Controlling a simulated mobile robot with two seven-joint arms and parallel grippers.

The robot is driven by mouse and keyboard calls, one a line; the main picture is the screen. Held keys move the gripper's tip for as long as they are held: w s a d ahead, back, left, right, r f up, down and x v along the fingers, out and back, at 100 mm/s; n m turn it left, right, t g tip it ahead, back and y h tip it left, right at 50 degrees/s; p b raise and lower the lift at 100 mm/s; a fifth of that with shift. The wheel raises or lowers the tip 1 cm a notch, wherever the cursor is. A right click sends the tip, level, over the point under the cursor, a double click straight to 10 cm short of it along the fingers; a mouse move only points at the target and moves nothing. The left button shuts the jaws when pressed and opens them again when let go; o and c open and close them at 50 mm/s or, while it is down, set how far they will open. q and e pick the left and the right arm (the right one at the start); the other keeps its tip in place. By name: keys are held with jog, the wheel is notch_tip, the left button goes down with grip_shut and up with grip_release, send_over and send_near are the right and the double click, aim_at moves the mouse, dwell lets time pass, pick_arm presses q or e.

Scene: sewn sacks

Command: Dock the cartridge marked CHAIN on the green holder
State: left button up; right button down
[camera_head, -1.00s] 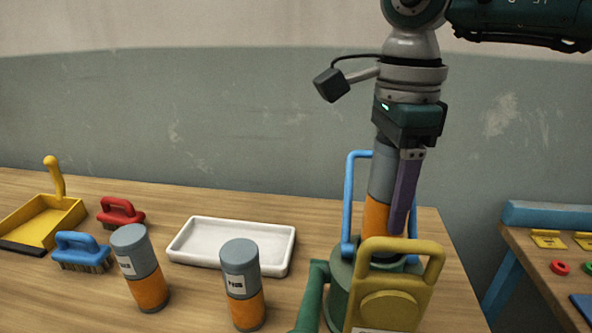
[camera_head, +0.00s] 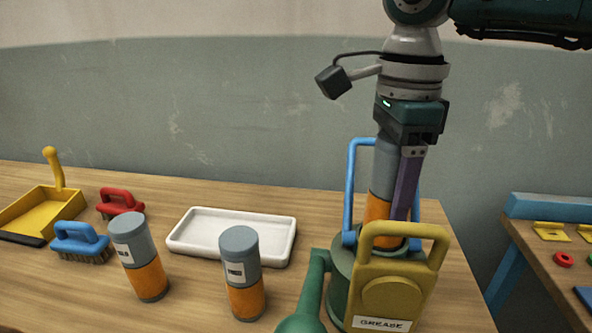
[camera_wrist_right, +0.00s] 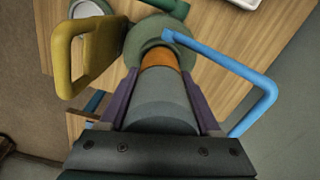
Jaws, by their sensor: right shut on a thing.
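My right gripper (camera_head: 407,183) is shut on a grey and orange cartridge (camera_head: 381,195), held upright over the green holder (camera_head: 341,272). In the right wrist view the purple fingers flank the cartridge (camera_wrist_right: 163,92), whose orange end meets the round green holder (camera_wrist_right: 143,38). I cannot tell how far it is inserted. No label shows on the held cartridge. Two more grey and orange cartridges stand on the table: the left one (camera_head: 139,256) and the middle one (camera_head: 242,274); their labels are too small to read surely. My left gripper is out of view.
A blue handle frame (camera_head: 350,190) rises beside the holder, and a yellow can marked GREASE (camera_head: 388,290) stands in front. A white tray (camera_head: 232,222), blue brush (camera_head: 80,243), red brush (camera_head: 121,202) and yellow dustpan (camera_head: 42,213) lie left. Another table (camera_head: 545,240) is at right.

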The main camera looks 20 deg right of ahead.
dwell(0.6)
jog(key=shift+f+b, duration=0.6)
jog(key=shift+b, duration=0.05)
jog(key=shift+c, duration=1.9)
grip_release()
notch_tip(320, 180, up, 4)
jog(key=p, duration=0.2)
jog(key=shift+f+p, duration=0.25)
jog(key=shift+p, duration=0.15)
jog(key=shift+r+p, duration=2.65)
jog(key=shift+r, duration=1.15)
